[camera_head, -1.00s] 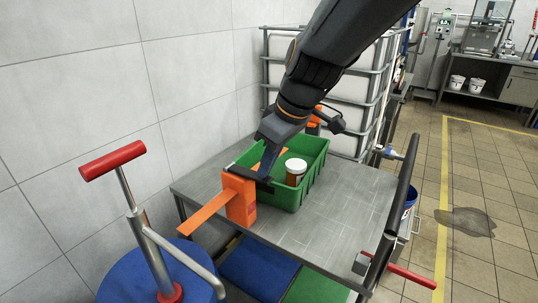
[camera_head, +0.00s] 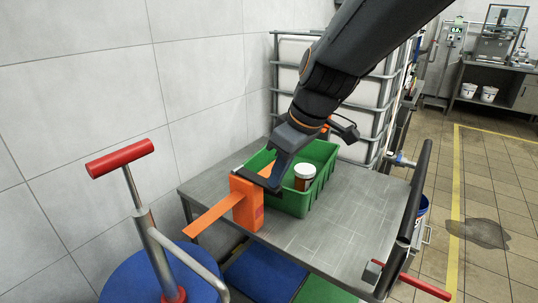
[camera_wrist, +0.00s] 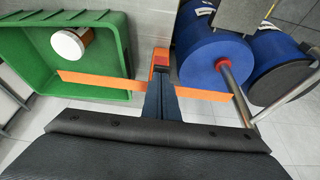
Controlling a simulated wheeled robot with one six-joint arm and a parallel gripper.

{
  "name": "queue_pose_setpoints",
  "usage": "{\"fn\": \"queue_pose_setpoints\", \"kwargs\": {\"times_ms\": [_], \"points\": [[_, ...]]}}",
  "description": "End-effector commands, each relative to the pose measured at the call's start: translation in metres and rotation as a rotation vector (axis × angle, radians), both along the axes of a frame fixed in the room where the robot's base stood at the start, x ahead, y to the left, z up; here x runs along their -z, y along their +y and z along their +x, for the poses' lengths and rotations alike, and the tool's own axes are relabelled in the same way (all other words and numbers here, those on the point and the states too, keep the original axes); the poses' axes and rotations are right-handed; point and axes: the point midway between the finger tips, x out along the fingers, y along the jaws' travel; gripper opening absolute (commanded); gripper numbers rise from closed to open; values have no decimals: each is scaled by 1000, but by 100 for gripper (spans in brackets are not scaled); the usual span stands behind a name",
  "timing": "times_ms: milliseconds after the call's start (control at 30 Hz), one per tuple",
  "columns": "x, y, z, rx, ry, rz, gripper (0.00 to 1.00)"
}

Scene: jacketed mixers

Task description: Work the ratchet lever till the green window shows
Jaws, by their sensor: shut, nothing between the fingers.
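An orange block (camera_head: 247,207) stands at the left front of a grey metal cart, with flat orange strips on both sides. This looks like the ratchet unit; I cannot tell which part is its lever. The block also shows in the wrist view (camera_wrist: 161,55), with a dark red patch facing me. My gripper (camera_head: 262,181) is shut and empty at the block's top, against or just beside it; contact is unclear. Its fingers (camera_wrist: 160,92) cover part of the block and strip in the wrist view. No green window is visible.
A green bin (camera_head: 321,160) holding a brown, white-lidded jar (camera_head: 304,176) stands right behind the block. A red T-handle (camera_head: 120,158) rises from a blue drum (camera_head: 130,278) at left. The cart top (camera_head: 345,220) is clear at right.

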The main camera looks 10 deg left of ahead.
Motion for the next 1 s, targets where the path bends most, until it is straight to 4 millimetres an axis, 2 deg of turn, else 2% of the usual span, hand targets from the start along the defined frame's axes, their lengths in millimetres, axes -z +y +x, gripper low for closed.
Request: {"fn": "queue_pose_setpoints", "kwargs": {"times_ms": [167,333,700,1000], "points": [[-16,-2,-2,0,3,-2,0],[-46,-4,-2,1,-1,0,0],[-103,-43,-15,3,-5,2,0],[-123,-54,-21,2,-2,1,0]]}}
